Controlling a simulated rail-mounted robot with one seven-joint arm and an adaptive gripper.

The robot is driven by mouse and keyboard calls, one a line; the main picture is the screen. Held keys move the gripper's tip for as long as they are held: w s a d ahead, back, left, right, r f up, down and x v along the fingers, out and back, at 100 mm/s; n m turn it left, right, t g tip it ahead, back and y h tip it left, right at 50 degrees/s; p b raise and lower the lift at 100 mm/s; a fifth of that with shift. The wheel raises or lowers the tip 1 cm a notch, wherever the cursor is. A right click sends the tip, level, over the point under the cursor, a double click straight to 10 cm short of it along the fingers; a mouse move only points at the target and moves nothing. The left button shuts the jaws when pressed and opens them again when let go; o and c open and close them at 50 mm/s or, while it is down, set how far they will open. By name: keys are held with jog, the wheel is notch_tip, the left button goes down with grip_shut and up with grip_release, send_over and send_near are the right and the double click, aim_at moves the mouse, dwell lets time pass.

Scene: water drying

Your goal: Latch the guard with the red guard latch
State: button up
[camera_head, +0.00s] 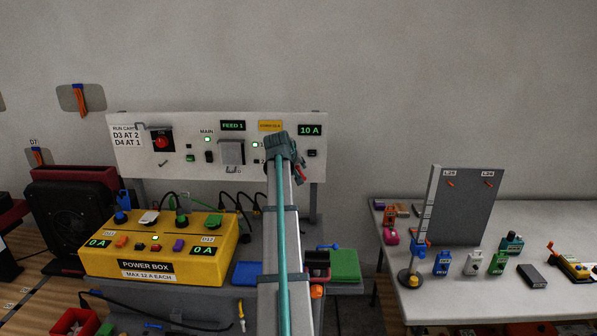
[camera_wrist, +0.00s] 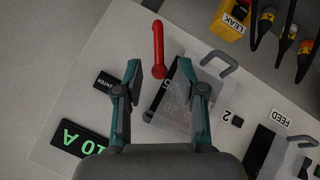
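The red guard latch (camera_wrist: 158,48) is a slim red lever in the wrist view, with its rounded end just beyond the gap between my fingertips. Part of it shows as a red piece (camera_head: 301,174) beside my gripper in the head view. A translucent guard (camera_wrist: 205,85) with a grey handle lies just right of the latch, partly behind my right finger. I cannot tell whether it is fully closed. My gripper (camera_wrist: 160,75) is open, with nothing visibly held between its fingers. In the head view my gripper (camera_head: 282,147) is in front of the panel's right part and hides the guard.
The white panel (camera_head: 135,155) carries a "10 A" display (camera_head: 310,130), switches and another grey handled cover (camera_head: 231,152). A yellow power box (camera_head: 160,245) with cables stands in front. A table (camera_head: 440,300) with small coloured parts is at the right.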

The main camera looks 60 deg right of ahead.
jog(key=v, duration=0.3)
jog(key=shift+s+r, duration=0.15)
